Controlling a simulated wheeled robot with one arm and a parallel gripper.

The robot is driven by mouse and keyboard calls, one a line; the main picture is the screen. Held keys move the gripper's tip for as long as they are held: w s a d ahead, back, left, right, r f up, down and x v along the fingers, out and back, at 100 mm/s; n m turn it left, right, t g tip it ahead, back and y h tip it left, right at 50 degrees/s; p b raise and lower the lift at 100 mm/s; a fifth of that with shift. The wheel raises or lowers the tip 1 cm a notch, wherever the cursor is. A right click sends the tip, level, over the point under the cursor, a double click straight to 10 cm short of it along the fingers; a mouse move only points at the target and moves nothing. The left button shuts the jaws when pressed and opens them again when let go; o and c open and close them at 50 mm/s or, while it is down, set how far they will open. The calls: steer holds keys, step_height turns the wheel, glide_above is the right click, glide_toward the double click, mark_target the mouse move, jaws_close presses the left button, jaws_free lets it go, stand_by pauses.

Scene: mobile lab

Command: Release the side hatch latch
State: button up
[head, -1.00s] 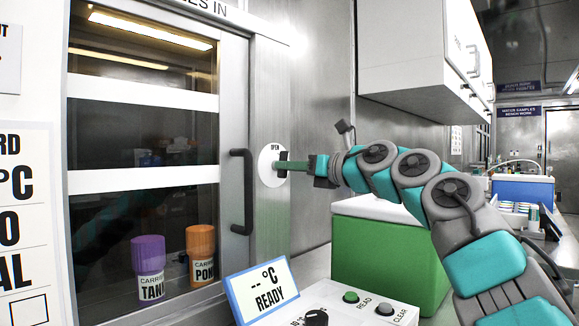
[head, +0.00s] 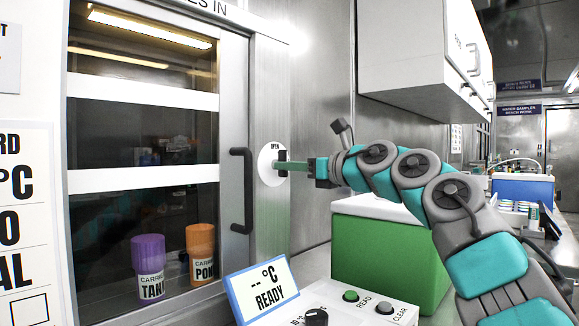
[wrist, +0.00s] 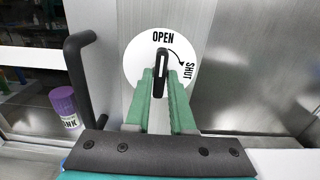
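The hatch latch is a black lever (wrist: 161,72) on a round white plate (wrist: 134,62) marked OPEN at the top and SHUT at the right. In the wrist view the lever stands upright, its upper end at OPEN. The plate also shows in the head view (head: 266,165), beside the sliding glass hatch (head: 140,205). My gripper (wrist: 161,88) has its two green fingers on either side of the lever, close against it, and appears shut on it. In the head view the fingers (head: 291,166) reach the plate and hide part of the lever.
A black door handle (head: 243,190) stands just left of the plate. Behind the glass are a purple carrier (head: 148,255) and an orange carrier (head: 201,243). Below are a READY display (head: 263,289), a button box (head: 365,305) and a green box (head: 385,260). A white cupboard (head: 405,60) hangs above.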

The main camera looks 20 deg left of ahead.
steer(key=o, duration=0.4)
steer(key=shift+c, duration=0.2)
steer(key=shift+d, duration=0.1)
steer(key=b+v, duration=0.4)
steer(key=v, duration=0.3)
steer(key=shift+s+d+b, duration=0.2)
steer(key=shift+d+b, duration=0.05)
steer(key=shift+b, duration=0.1)
steer(key=shift+r, duration=0.1)
